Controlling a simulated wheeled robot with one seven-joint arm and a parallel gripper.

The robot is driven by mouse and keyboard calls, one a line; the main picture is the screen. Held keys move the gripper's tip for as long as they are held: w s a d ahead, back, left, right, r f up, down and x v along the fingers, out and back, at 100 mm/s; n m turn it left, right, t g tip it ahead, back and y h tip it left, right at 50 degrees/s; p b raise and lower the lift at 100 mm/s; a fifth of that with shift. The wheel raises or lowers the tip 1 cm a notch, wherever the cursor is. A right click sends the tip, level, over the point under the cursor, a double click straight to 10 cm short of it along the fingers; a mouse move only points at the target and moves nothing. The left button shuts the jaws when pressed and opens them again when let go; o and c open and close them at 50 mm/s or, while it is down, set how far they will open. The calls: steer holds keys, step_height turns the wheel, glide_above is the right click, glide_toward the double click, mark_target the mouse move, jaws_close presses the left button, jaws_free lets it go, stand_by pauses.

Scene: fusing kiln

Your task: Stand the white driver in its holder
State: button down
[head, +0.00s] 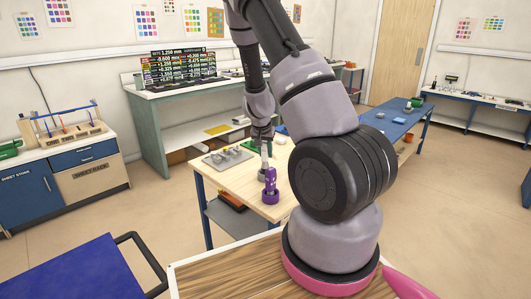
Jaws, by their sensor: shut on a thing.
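A small dark grey holder (262,176) shows just under the driver, partly hidden behind a purple driver. I cannot tell whether the white driver's lower end is inside the holder or just above it. The purple driver (270,180) stands in a purple round holder (270,197) just in front.
A grey tray with small parts (228,158) lies left of the gripper on the table. My arm hides the table's right part. A blue bench (397,122) stands behind to the right. A blue-topped cart (75,272) is at front left. Open floor lies between.

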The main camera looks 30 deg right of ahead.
mark_target(265, 160)
steer(key=shift+f, duration=1.2)
steer(key=shift+f, duration=0.35)
steer(key=shift+f, duration=0.45)
steer(key=c, duration=0.5)
jaws_free()
steer(key=shift+r, duration=0.1)
steer(key=v, duration=1)
steer(key=shift+r, duration=0.25)
